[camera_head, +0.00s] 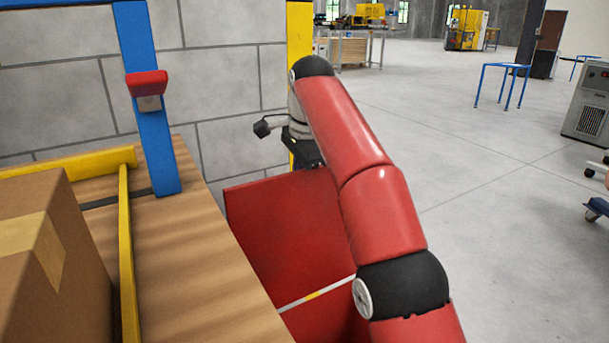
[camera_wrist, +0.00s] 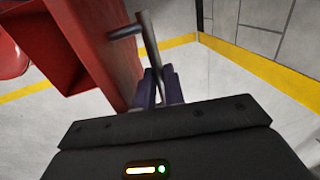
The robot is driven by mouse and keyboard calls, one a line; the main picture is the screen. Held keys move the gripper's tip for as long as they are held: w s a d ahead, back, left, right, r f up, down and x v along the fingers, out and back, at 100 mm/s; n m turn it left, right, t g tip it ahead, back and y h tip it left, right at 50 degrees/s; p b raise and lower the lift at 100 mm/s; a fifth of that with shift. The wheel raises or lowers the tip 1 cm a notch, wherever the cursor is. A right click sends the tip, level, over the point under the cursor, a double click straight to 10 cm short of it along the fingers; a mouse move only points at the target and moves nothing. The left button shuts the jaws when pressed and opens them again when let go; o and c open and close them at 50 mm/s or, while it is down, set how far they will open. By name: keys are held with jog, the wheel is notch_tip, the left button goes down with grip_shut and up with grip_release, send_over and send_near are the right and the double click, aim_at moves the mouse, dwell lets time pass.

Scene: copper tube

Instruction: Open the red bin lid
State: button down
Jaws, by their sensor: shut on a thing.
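The red bin stands beside the wooden table, partly hidden by my arm. A broad red panel (camera_head: 285,225), apparently its lid, stands tilted above a dark red hollow in the head view. In the wrist view, a red panel edge (camera_wrist: 118,65) runs beside a red hollow (camera_wrist: 50,45). My gripper (camera_wrist: 161,88) has its dark purple fingers shut on a grey metal bar handle (camera_wrist: 150,45) next to the red panel. In the head view, my fingertips are hidden behind the panel.
The wooden table (camera_head: 185,255) with a cardboard box (camera_head: 50,270), yellow rails and a blue post (camera_head: 150,110) is at left. A grey block wall (camera_head: 235,100) stands behind the bin. A thin white and yellow strip (camera_head: 315,293) crosses the hollow.

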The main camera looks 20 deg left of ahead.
jog(key=shift+a+f, duration=0.1)
jog(key=shift+f, duration=0.3)
jog(key=c, duration=1.6)
grip_release()
jog(key=shift+a, duration=0.1)
jog(key=shift+o, duration=0.6)
jog(key=shift+r, duration=0.2)
